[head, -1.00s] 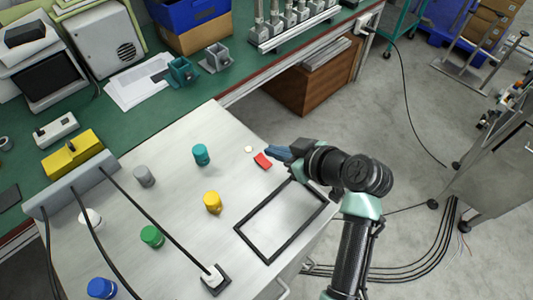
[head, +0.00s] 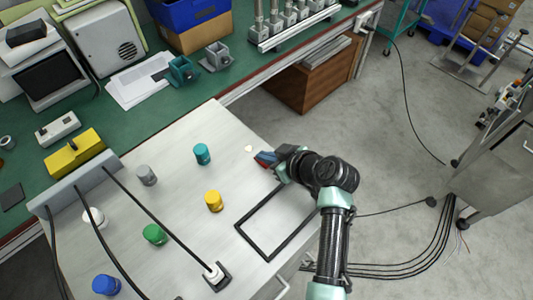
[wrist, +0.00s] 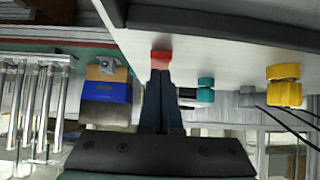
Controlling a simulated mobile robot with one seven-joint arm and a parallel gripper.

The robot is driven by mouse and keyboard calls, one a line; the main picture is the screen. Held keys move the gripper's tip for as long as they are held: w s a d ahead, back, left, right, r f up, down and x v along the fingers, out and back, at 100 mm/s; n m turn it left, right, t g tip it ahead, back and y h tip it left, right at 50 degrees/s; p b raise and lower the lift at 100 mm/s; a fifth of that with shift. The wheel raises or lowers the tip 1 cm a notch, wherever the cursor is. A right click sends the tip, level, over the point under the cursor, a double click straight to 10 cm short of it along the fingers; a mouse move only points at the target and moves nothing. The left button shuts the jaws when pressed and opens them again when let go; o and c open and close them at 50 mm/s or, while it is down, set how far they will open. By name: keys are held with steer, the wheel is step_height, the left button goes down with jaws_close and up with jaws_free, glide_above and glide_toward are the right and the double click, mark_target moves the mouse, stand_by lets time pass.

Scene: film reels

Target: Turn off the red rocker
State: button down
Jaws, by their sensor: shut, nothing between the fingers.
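The red rocker (head: 259,163) is a small red switch on the pale panel (head: 180,180), near its right edge. In the head view my gripper covers most of it. In the wrist view the red rocker (wrist: 161,55) sits right at the fingertips. My gripper (head: 266,157) is shut with nothing held, and its fingertips (wrist: 160,72) are at the rocker. I cannot tell whether they touch it. Which way the rocker is tipped is hidden.
Teal (head: 202,154), yellow (head: 214,201), grey, green, white and blue knobs stand on the panel. A black rectangular frame (head: 243,238) lies to the lower right of the rocker. Black cables cross the panel's left side. A small pale disc (head: 248,148) is beside the rocker.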

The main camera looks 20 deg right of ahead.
stand_by(0.3)
steer(key=shift+w+a+r+b, duration=0.15)
steer(key=shift+w, duration=0.25)
steer(key=shift+w+a+r+b, duration=0.1)
steer(key=shift+w+a+b, duration=0.05)
steer(key=shift+w, duration=0.2)
